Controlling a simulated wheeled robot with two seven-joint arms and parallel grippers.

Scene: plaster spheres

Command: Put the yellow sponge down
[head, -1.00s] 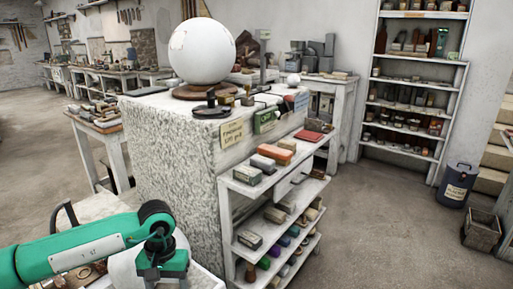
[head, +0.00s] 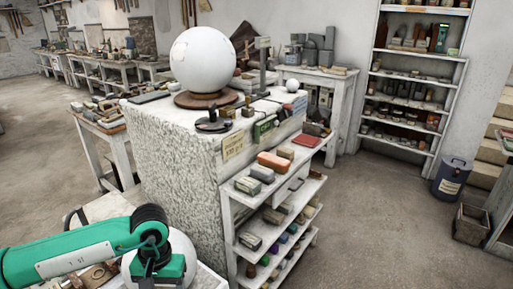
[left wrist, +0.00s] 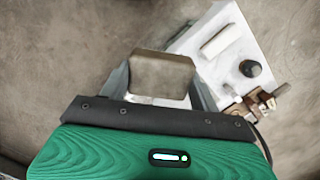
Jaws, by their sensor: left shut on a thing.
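My left gripper (left wrist: 160,85) shows in the left wrist view, its two fingers shut on a block with a dull beige-brown face. I take this block to be the yellow sponge (left wrist: 162,73), though its colour looks muted here. It is held above a blurred floor, with a white surface to the right. In the head view my green left arm comes in at the lower left with its wrist bent down. The fingers and the sponge are hidden there. My right gripper is in neither view.
A white sphere (head: 183,262) is just beside my left wrist. A rough plaster block (head: 170,150) carries a large white sphere (head: 202,60). Shelves (head: 285,205) with several blocks stand at its right. A dark knob (left wrist: 250,68) lies on the white surface (left wrist: 222,62). Open floor (head: 375,220) is at right.

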